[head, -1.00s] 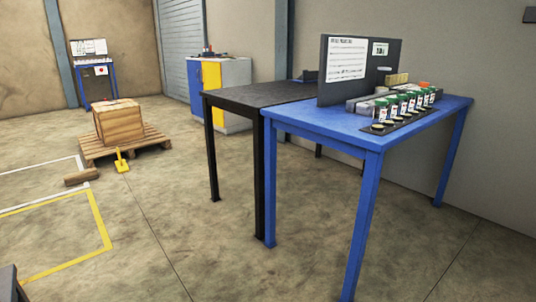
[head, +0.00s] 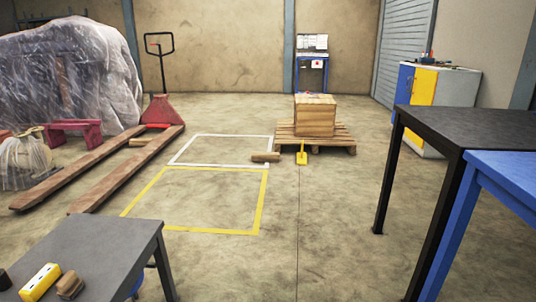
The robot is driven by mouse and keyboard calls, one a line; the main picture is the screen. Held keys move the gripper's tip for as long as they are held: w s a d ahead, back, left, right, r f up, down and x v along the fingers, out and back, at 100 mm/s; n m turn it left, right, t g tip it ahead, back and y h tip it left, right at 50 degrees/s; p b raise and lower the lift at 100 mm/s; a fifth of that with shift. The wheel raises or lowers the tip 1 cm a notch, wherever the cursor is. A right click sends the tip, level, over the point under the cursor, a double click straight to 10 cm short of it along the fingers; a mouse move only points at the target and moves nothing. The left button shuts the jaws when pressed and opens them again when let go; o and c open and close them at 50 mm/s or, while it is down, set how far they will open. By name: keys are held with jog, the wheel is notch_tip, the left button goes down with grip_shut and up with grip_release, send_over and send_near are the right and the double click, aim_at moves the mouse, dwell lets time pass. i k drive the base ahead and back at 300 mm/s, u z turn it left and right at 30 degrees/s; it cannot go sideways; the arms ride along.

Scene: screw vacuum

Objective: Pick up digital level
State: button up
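A yellow, bar-shaped object (head: 39,283) with small dark marks lies on the grey table (head: 105,245) at the bottom left of the head view. It may be the digital level, but it is too small to tell for sure. A brown block-like thing (head: 70,284) lies just right of it. My gripper is not in view.
A black table (head: 465,125) and a blue table (head: 510,165) stand at the right. A pallet (head: 335,143) bears a wooden crate (head: 316,116). A red pallet jack (head: 160,110) stands left.

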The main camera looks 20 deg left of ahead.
aim_at(37, 286)
jog(key=u, duration=1)
jog(key=i, duration=1)
jog(key=u, duration=1.25)
jog(key=i, duration=1.2)
jog(key=u, duration=0.25)
